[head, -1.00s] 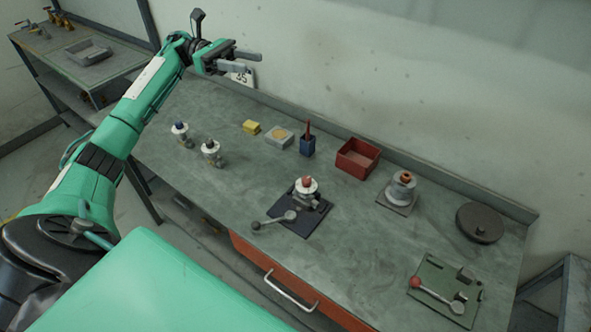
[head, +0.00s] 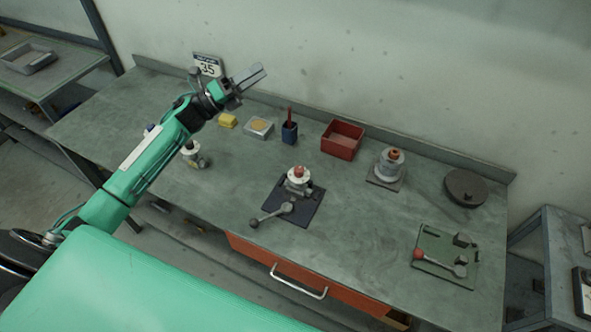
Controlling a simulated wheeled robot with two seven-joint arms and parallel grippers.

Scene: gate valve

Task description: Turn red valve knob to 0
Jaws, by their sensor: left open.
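A valve with a red knob (head: 298,171) over a white dial stands on a dark mat in the middle of the bench. A second device with an orange-red top (head: 393,154) stands on a grey plate to its right. The number at the knob's pointer is too small to read. My left gripper (head: 253,78) is open and empty, raised above the back of the bench, left of and behind the red-knobbed valve. My right gripper is not in view.
A lever with a grey ball (head: 272,215) lies on the dark mat (head: 290,212). A red-balled lever (head: 436,262) is on a green plate at right. A red bin (head: 342,139), blue pen cup (head: 289,132), yellow block (head: 228,120) and round disc (head: 465,187) stand along the back.

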